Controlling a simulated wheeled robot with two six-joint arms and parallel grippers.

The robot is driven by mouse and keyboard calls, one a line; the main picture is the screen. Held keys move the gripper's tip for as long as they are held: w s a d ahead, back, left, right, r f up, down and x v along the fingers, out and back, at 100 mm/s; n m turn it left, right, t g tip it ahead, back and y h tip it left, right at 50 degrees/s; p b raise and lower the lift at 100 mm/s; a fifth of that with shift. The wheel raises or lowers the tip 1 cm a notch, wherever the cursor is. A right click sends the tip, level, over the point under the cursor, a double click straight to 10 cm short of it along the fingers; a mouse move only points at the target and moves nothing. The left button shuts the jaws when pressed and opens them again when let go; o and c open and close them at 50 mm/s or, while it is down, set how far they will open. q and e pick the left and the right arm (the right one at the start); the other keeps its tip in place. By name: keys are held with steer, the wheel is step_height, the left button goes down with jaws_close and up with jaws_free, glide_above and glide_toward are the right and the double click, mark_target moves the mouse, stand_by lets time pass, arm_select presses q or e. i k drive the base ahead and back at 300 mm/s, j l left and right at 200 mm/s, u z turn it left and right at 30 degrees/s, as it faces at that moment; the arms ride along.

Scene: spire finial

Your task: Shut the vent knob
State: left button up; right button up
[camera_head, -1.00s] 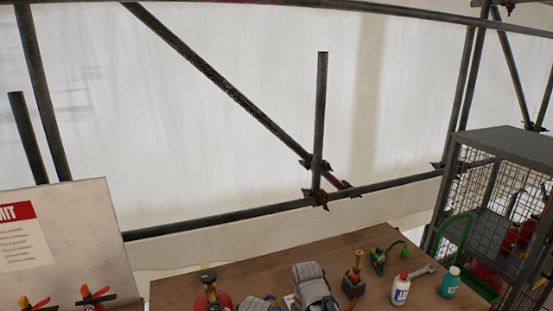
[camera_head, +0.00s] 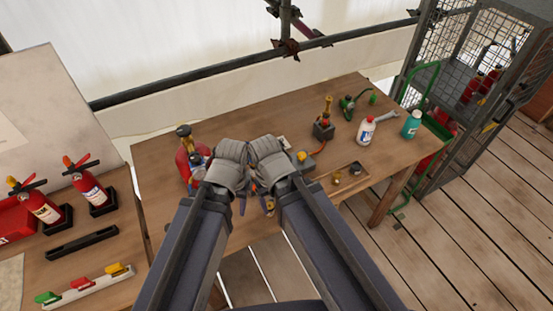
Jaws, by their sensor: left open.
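I cannot tell for sure which part is the vent knob. A small yellow knob (camera_head: 302,155) sits on a grey fitting on the wooden table, just right of my right wrist. A red cylinder (camera_head: 185,166) with a dark and brass top stands left of my left wrist. A brass-topped device (camera_head: 325,122) with a dark base stands further back.
The table (camera_head: 170,222) also bears a white bottle (camera_head: 366,131), a teal bottle (camera_head: 411,124), a wrench (camera_head: 381,115), a green-handled tool (camera_head: 350,105) and a shallow tray (camera_head: 338,178). Red extinguishers (camera_head: 90,187) stand on the left bench. A mesh cage (camera_head: 455,70) and green trolley (camera_head: 413,80) stand right.

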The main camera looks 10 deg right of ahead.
mark_target(302, 156)
steer(key=k+j+z, duration=0.1)
steer(key=k+z, duration=0.25)
steer(key=k, duration=0.85)
